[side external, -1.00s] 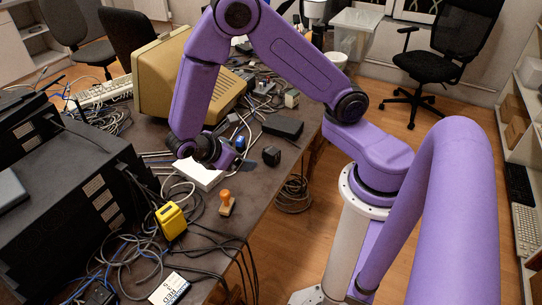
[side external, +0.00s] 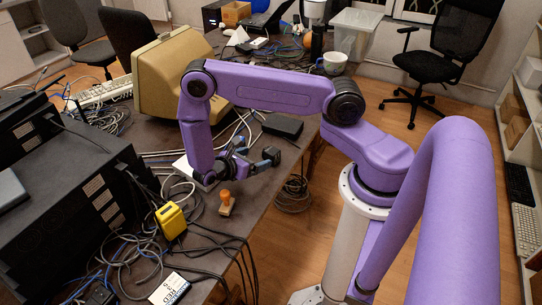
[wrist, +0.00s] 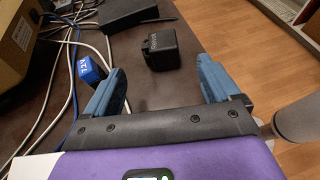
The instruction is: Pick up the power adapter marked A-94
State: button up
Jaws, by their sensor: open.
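A small black cube-shaped power adapter (wrist: 161,50) stands on the dark table. It has faint lettering on its left side that I cannot read. My gripper (wrist: 165,85) is open, and the adapter stands just beyond the gap between its blue fingers, apart from both. A blue block (wrist: 90,68) with white marking, not clearly legible, lies just outside the left finger. In the side external view my gripper (side external: 257,159) is low over the table, close to the black adapter (side external: 271,155), which it partly overlaps.
A flat black box (wrist: 125,12) lies behind the adapter. White and blue cables run along the left. A wooden-handled stamp (side external: 226,203) and a yellow device (side external: 171,221) stand nearer on the table (side external: 258,190). The table edge is close on the right.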

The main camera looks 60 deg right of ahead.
aim_at(274, 150)
jog(key=x, duration=1.1)
jog(key=shift+d+f, duration=0.2)
jog(key=shift+d, duration=0.1)
jog(key=c, duration=1.1)
jog(key=shift+c, duration=0.3)
jog(key=shift+r, duration=0.2)
